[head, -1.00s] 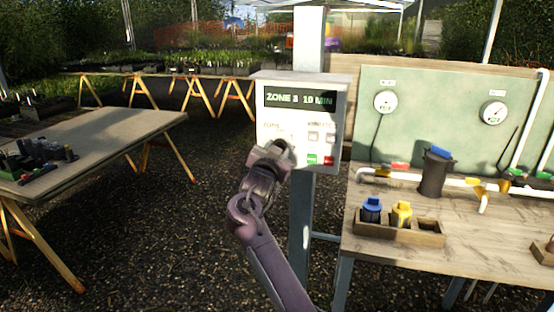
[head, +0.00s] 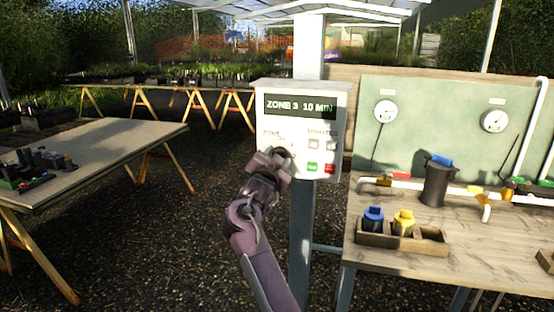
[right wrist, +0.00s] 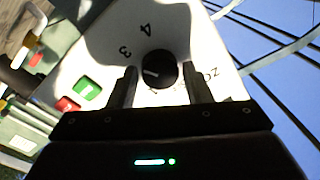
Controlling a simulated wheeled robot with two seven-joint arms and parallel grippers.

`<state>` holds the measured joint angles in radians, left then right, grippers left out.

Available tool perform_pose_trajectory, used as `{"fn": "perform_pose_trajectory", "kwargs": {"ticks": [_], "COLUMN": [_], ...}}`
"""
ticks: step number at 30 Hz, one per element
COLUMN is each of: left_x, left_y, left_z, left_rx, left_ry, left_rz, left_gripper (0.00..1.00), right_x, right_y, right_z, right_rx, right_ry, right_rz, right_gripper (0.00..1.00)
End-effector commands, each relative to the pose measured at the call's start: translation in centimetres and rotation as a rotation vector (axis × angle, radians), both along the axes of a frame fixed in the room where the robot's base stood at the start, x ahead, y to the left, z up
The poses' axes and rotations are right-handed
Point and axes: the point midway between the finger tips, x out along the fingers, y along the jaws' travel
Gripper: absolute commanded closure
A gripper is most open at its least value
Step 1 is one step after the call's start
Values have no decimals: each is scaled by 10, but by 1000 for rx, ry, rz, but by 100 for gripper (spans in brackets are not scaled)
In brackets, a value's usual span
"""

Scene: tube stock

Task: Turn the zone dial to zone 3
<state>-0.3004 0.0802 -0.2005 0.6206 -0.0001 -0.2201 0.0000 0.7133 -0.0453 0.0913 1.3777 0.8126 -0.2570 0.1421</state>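The controller box (head: 258,115) is white and fixed to a grey post. Its display (head: 300,106) reads "ZONE 3 10 MIN". The zone dial (right wrist: 159,70) is a round black knob with a white mark, seen in the right wrist view with the numbers 3 and 4 printed nearby. My right gripper (right wrist: 162,88) has its two fingers apart, one on each side of the dial, with visible gaps to the knob. In the head view my right gripper (head: 272,160) covers the dial at the box's lower left. My left gripper is not in view.
A green button (head: 312,168) and a red button (head: 329,169) sit right of the gripper on the box. A wooden bench (head: 400,270) with pipes, gauges and a tray of blue and yellow parts stands at right. Another table (head: 110,150) stands at left.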

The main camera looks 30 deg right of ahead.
Motion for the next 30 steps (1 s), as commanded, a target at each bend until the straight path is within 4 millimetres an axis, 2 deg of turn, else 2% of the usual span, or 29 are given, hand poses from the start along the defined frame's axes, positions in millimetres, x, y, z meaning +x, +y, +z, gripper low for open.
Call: {"fn": "perform_pose_trajectory", "kwargs": {"ticks": [1,3,13,24,30], "left_x": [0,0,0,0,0], "left_y": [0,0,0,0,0], "left_z": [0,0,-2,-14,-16], "left_rx": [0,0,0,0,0], "left_ry": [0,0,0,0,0], "left_rz": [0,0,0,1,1], "left_gripper": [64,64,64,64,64], "right_x": [0,0,-3,-41,-52], "right_y": [0,0,4,46,57], "right_z": [0,0,-1,-5,-4], "right_rx": [0,-1,0,1,0], "right_ry": [0,-1,0,-2,0], "right_rz": [0,-1,1,2,0], "right_gripper": [49,41,41,41,41]}}
